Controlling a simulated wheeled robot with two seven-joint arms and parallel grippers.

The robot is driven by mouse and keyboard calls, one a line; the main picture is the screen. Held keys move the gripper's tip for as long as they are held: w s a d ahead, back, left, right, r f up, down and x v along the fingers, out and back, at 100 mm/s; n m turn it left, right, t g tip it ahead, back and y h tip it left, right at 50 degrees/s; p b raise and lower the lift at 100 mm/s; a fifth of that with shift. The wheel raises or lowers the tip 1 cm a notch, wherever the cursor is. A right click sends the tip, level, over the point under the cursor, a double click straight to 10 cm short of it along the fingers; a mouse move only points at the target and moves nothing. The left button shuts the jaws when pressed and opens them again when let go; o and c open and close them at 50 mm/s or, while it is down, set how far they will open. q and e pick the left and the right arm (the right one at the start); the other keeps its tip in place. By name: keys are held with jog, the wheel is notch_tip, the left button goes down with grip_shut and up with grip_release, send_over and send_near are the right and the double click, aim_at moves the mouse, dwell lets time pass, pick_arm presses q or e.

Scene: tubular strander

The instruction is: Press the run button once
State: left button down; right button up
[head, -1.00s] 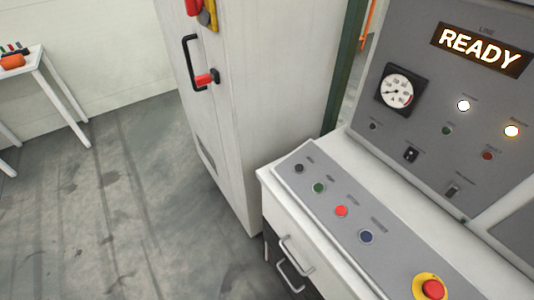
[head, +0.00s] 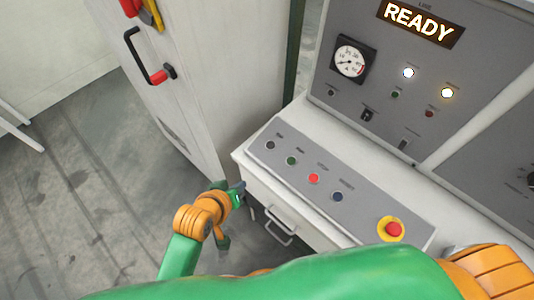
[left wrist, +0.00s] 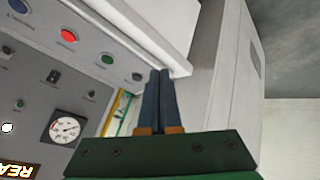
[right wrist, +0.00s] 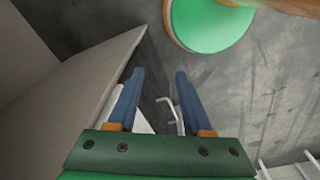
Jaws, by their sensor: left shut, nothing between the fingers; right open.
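The console's sloped button strip (head: 262,160) carries a black button (head: 270,145), a green button (head: 291,160), a red button (head: 313,178) and a blue button (head: 338,196). The green one appears to be the run button; its label is blurred. It also shows in the left wrist view (left wrist: 107,58). My left gripper (head: 240,187) is shut and empty, just off the console's front left corner, apart from the buttons. Its fingertips (left wrist: 160,72) show beside the console edge in the left wrist view. My right gripper (right wrist: 156,72) is open and empty; the head view does not clearly show it.
A yellow-ringed red emergency button (head: 393,229) sits at the strip's right end. The panel display (head: 418,22) reads READY. Drawer handles (head: 280,230) protrude from the console front.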

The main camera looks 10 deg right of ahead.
pick_arm(q)
jog(key=w+d+r+t+h, duration=0.1)
jog(key=w+d+r+h, duration=0.1)
jog(key=d, duration=0.4)
jog(key=w+d+r+h, duration=0.2)
jog(key=w+d+r, duration=0.1)
jog(key=d, duration=0.3)
jog(key=shift+w+d+r+n+t, duration=0.2)
jog(key=shift+d+r+n+t, duration=0.2)
jog(key=shift+r, duration=0.15)
jog(key=shift+f, duration=0.1)
jog(key=b, duration=1)
send_near(291, 161)
jog(key=w+d, duration=0.4)
jog(key=shift+w+d+f, duration=0.2)
jog(key=shift+w+f, duration=0.05)
jog(key=shift+f, duration=0.15)
jog(key=shift+w+f, duration=0.1)
jog(key=shift+f, duration=0.1)
jog(key=shift+d+r, duration=0.1)
jog(key=shift+f, duration=0.4)
